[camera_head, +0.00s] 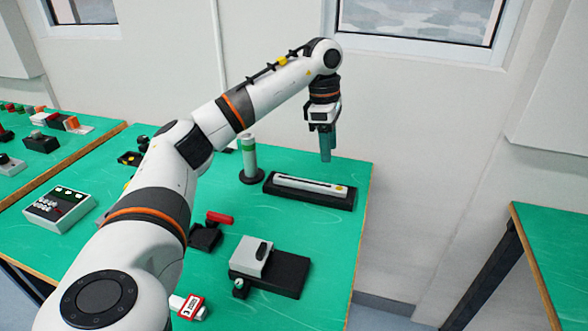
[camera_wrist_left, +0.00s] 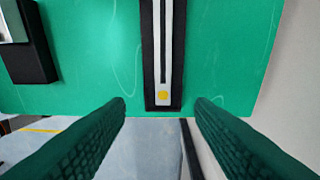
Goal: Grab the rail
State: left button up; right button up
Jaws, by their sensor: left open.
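The rail (camera_head: 309,184) is a pale bar with a dark slot and a yellow dot near its right end. It lies in a black holder (camera_head: 342,204) near the back right edge of the green table. My left gripper (camera_head: 326,158) points down above the table, above and a little behind the rail's right part, apart from it. In the left wrist view the rail (camera_wrist_left: 164,72) runs up the picture, with its dotted end between the two spread green fingers (camera_wrist_left: 160,108). Nothing is between the fingers. My right gripper does not show.
A grey-and-black device (camera_head: 270,267) stands in front of the rail. A white and green cylinder (camera_head: 249,158) stands left of it. A red-handled part (camera_head: 219,218) and a control box (camera_head: 60,207) are further left. Another green table (camera_head: 556,250) stands right, beyond a floor gap.

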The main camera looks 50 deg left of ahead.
pick_arm(q)
jog(key=s+a+y, duration=0.2)
jog(key=a, duration=0.2)
send_over(309, 182)
jog(key=shift+g, duration=0.3)
notch_tip(309, 182, down, 5)
jog(key=shift+r, duration=0.15)
notch_tip(309, 182, down, 6)
jog(key=shift+d+r, duration=0.1)
jog(key=shift+r, duration=0.15)
jog(key=shift+f, duration=0.25)
jog(key=c, duration=1)
grip_shut()
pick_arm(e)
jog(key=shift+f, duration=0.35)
